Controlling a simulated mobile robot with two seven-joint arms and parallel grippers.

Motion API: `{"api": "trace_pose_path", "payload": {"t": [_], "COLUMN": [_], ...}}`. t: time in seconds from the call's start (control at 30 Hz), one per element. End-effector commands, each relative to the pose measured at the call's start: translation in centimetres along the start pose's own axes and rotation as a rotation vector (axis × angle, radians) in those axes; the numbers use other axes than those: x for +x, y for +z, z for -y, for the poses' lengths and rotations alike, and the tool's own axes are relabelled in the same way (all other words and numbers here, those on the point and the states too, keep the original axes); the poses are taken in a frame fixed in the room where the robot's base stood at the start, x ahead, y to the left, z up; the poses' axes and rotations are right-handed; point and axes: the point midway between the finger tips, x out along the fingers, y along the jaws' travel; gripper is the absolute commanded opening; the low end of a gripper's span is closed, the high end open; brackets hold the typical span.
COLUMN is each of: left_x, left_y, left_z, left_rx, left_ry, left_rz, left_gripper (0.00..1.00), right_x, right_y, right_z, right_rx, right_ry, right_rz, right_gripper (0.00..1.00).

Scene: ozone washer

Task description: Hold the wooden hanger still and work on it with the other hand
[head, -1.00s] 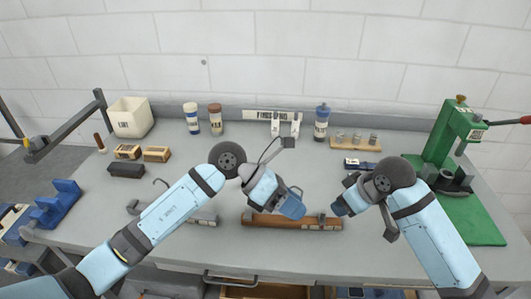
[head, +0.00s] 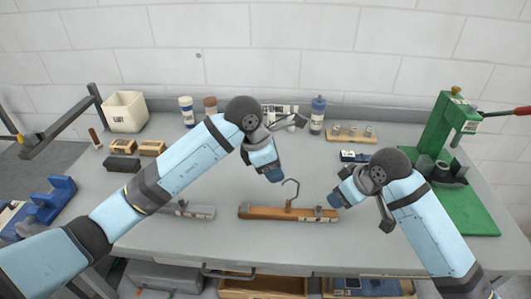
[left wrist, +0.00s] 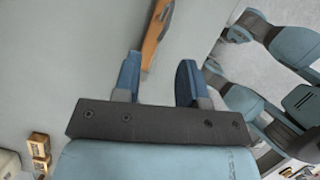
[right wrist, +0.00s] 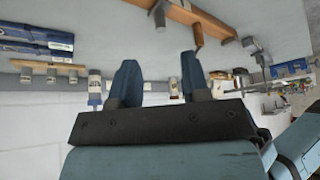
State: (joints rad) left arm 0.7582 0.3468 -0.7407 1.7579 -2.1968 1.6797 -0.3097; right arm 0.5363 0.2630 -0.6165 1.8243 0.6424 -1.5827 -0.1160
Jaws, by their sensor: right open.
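The wooden hanger (head: 270,213) lies on the grey bench near its front, its metal hook (head: 291,190) standing up from the middle. Clips sit on the bar. My left gripper (head: 273,174) is above and behind the hanger; its fingers are apart and empty in the left wrist view (left wrist: 158,80), where part of the hanger (left wrist: 157,35) shows beyond them. My right gripper (head: 335,199) is at the hanger's right end, fingers apart in the right wrist view (right wrist: 158,75). The hanger (right wrist: 195,18) lies beyond those fingertips there; nothing shows between them.
A grey hanger-like bar (head: 190,211) lies to the left. A green press (head: 440,130) on a green mat stands at the right. Bottles, a white bin (head: 125,112) and a wooden rack (head: 350,135) line the back. Open drawers (head: 262,287) show below the front edge.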

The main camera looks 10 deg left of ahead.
Motion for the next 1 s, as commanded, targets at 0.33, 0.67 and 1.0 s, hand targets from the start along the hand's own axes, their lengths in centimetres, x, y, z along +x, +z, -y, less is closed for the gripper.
{"api": "trace_pose_path", "payload": {"t": [0.33, 0.67, 1.0], "left_x": [5.6, 6.6, 6.6], "left_y": [0.0, 0.1, 0.0], "left_z": [0.0, 0.0, 0.0], "left_rx": [-0.001, 0.001, 0.001], "left_ry": [-0.002, 0.0, 0.0], "left_rz": [0.001, 0.002, 0.002], "left_gripper": [0.38, 0.38, 0.0], "right_x": [0.0, 0.0, 0.0], "right_y": [0.0, 0.0, 0.0], "right_z": [0.0, 0.0, 0.0], "right_rx": [0.0, 0.0, 0.0], "right_ry": [0.0, 0.0, 0.0], "right_rz": [0.0, 0.0, 0.0], "right_gripper": [0.43, 0.43, 0.43]}}
